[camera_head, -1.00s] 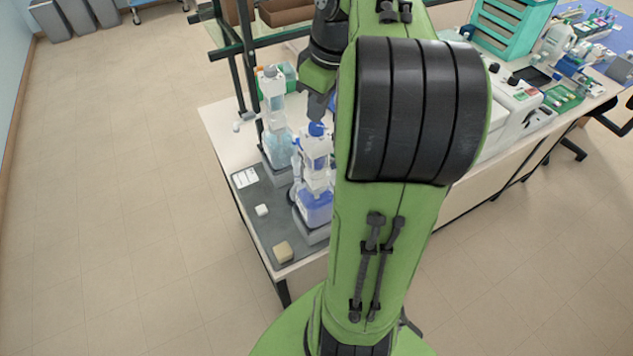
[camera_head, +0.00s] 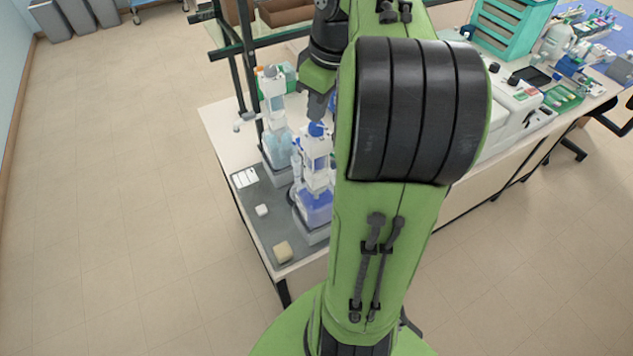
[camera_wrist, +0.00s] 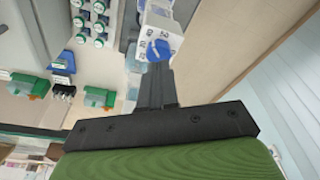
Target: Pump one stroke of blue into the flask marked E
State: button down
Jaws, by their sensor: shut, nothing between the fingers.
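A bottle of blue liquid (camera_head: 313,208) with a white dispenser pump and a blue top knob (camera_head: 316,129) stands near the bench's front corner. My gripper (camera_head: 317,112) points down just above that knob, its fingers shut and empty. In the wrist view my gripper (camera_wrist: 157,75) ends at a white pump head with a blue dial (camera_wrist: 158,49); I cannot tell whether they touch. A second dispenser bottle (camera_head: 277,148) with pale liquid stands behind and to the left. I cannot make out a flask marked E; my arm hides the area right of the blue bottle.
A grey mat (camera_head: 257,228) at the bench's left end carries a white card (camera_head: 245,177), a white block (camera_head: 262,210) and a beige block (camera_head: 283,252). A dark frame post (camera_head: 243,75) rises behind the bottles. Teal drawers (camera_head: 512,28) stand at the back right.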

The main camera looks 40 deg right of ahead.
aim_at(318, 126)
jog(key=shift+f, duration=0.15)
jog(key=shift+f+b, duration=2.1)
jog(key=shift+f, duration=0.15)
jog(key=shift+s+f, duration=0.1)
jog(key=shift+f, duration=0.05)
notch_tip(318, 126, up, 5)
jog(key=p, duration=0.4)
jog(key=shift+p, duration=0.4)
notch_tip(318, 126, up, 5)
jog(key=p, duration=0.4)
jog(key=shift+r+p, duration=0.2)
jog(key=shift+p, duration=0.2)
jog(key=shift+f, duration=0.15)
